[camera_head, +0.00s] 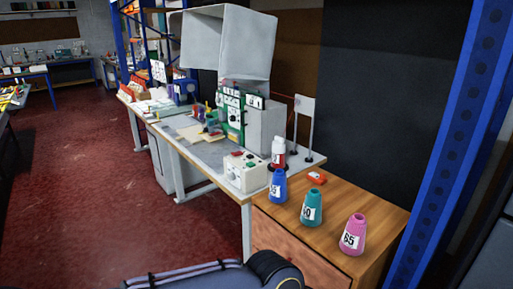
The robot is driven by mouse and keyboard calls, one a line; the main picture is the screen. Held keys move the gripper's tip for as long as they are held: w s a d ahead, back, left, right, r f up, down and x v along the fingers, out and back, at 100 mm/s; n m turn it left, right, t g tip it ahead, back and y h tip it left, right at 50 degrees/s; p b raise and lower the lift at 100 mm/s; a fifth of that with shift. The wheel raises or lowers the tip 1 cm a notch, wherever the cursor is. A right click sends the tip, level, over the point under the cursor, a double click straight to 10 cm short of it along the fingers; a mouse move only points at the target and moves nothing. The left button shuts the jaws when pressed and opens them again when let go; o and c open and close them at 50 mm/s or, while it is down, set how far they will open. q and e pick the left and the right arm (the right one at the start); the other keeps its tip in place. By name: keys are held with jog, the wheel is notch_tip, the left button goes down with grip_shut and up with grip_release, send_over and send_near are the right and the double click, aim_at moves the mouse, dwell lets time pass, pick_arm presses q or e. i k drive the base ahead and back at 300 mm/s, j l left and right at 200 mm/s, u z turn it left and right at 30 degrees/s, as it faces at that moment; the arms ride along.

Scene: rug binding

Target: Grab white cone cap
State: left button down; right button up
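A white cap-like piece (278,143) tops a red and white item (278,158) at the near right end of the grey workbench; I cannot tell for sure that it is the cone cap. On the wooden cabinet stand a blue cone (278,187), a teal cone (311,208) marked 60 and a pink cone (353,236) marked 65. The blue cone's label is hard to read. A part of my arm shows at the bottom edge, well short of the cones. Neither gripper is in view.
The wooden cabinet (375,205) has free room at its right. A small red object (316,178) lies behind the cones. A white control box (245,172) and a green-fronted machine (233,115) stand on the workbench (210,150). A blue post (450,140) rises at right.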

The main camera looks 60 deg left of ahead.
aim_at(279, 146)
jog(key=k+u, duration=0.1)
jog(key=u, duration=1.75)
jog(key=i+j, duration=0.3)
jog(key=i, duration=0.15)
jog(key=i+j+u, duration=0.1)
jog(key=i+j, duration=0.45)
jog(key=i, duration=0.3)
jog(key=i+j, duration=0.3)
jog(key=i, duration=0.15)
jog(key=i+j+u, duration=0.1)
jog(key=i+j, duration=0.15)
jog(key=i, duration=0.2)
jog(key=i+j, duration=0.25)
jog(key=i, duration=0.2)
